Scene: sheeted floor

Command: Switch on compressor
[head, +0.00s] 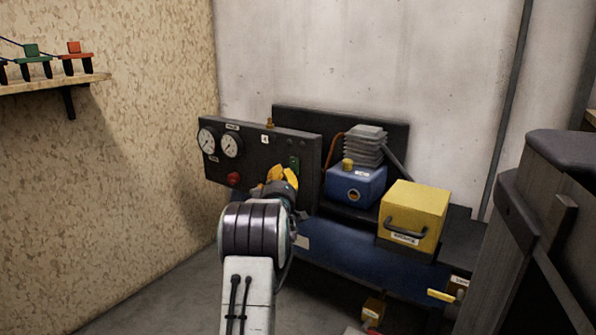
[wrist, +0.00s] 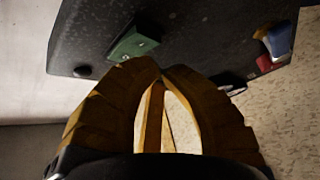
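The compressor is a dark bench unit with a blue pump body (head: 356,186) and a grey finned head (head: 365,145). Its dark control panel (head: 262,150) carries two round gauges, a red knob (head: 233,179) and a green switch (head: 294,162). My gripper (head: 283,171) has yellow fingers and is in front of the panel, just below and left of the green switch. In the wrist view the fingertips (wrist: 160,70) meet, with nothing held between them. The green switch (wrist: 135,42) shows just beyond them; whether they touch it is unclear. The switch's position cannot be told.
A yellow box (head: 413,213) with a dark handle sits on the blue bench (head: 345,253), right of the pump. A yellow-handled valve (head: 441,296) is at the lower right. A dark cabinet (head: 545,230) stands at right. A wall shelf (head: 50,84) holds small coloured parts at left.

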